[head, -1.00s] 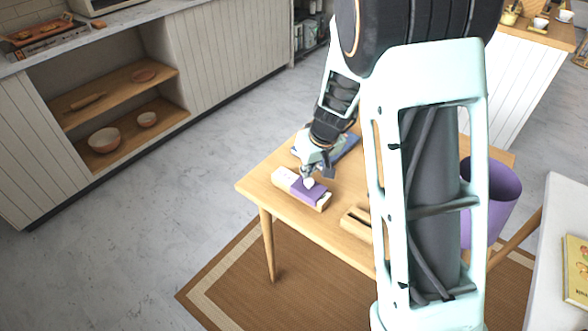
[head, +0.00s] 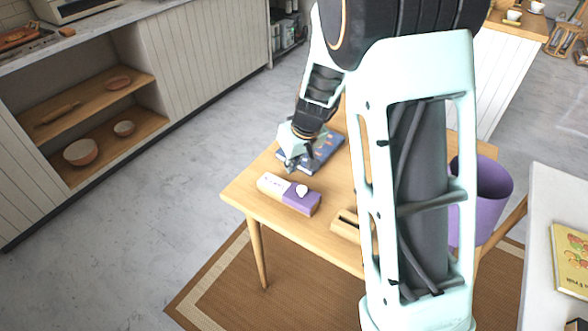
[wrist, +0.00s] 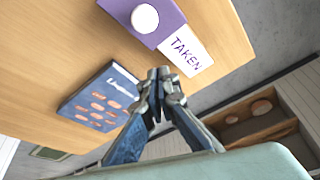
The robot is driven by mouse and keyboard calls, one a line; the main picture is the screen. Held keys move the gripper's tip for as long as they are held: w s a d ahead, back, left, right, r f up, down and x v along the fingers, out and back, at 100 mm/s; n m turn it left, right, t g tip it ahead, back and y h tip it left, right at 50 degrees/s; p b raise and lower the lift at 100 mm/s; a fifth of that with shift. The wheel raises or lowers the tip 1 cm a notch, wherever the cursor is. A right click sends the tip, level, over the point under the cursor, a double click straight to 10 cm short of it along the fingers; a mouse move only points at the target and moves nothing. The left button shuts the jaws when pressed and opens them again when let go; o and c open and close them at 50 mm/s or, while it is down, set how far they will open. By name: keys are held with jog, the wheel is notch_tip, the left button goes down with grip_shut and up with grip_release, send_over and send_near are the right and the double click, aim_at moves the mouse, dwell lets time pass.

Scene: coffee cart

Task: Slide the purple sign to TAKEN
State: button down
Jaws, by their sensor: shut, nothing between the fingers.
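The sign is a small block on the wooden table, with a purple slider (head: 301,199) that has a round white knob (head: 302,190). The slider covers the sign's right part in the head view. The pale left part (head: 271,185) is uncovered. In the wrist view the word TAKEN (wrist: 187,52) is readable on it, beside the purple slider (wrist: 164,28) and knob (wrist: 145,18). My gripper (head: 291,169) is shut and empty, above and behind the sign's left part, apart from the knob. Its closed fingertips show in the wrist view (wrist: 158,74).
A blue book (head: 326,152) lies on the table behind the sign, and it also shows in the wrist view (wrist: 98,98). A slotted wooden block (head: 344,226) sits to the right of the sign. A purple bin (head: 492,200) stands beyond my arm.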

jog(key=v, duration=0.9)
jog(key=shift+s+d+r+p, duration=0.2)
jog(key=shift+s+r+p, duration=0.05)
jog(key=shift+p, duration=0.2)
